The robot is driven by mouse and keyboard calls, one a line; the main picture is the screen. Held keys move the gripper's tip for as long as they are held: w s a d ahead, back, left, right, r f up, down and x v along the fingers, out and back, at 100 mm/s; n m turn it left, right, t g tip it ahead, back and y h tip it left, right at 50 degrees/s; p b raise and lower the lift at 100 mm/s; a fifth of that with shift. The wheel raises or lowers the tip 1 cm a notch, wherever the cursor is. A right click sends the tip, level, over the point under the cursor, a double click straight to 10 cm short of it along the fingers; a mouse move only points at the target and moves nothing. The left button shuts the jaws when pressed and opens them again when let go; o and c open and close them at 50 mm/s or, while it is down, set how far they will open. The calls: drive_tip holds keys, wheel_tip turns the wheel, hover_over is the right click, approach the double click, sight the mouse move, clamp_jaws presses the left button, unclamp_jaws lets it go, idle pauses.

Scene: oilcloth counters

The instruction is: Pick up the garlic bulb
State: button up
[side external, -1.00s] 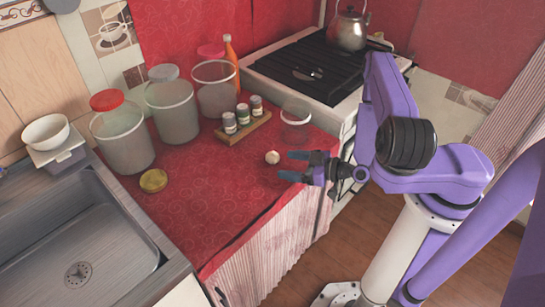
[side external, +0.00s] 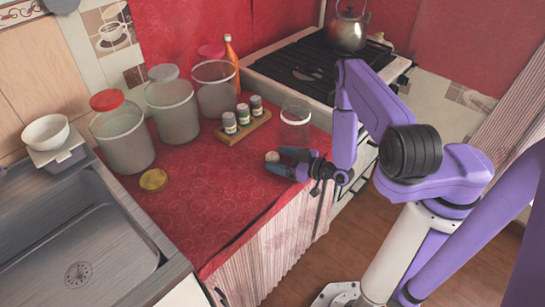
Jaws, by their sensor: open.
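The garlic bulb (side external: 272,156) is a small pale round thing on the red oilcloth (side external: 205,190), near the counter's right side. My gripper (side external: 274,160) is low over the cloth with its dark fingers pointing left. The fingers are open, and the bulb shows at the fingertips, near the far finger. I cannot tell whether a finger touches it or how far it sits between them.
A wooden rack with several small jars (side external: 243,127) stands behind the bulb, and a clear glass container (side external: 295,123) stands behind my gripper. A yellow lid (side external: 153,180) lies to the left. Large canisters (side external: 172,108) line the back. The cloth between lid and bulb is clear.

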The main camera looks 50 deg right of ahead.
drive_tip(key=shift+w+a, duration=0.1)
drive_tip(key=shift+w, duration=0.25)
drive_tip(key=shift+c, duration=0.3)
drive_tip(key=c, duration=1)
drive_tip(key=shift+c, duration=0.2)
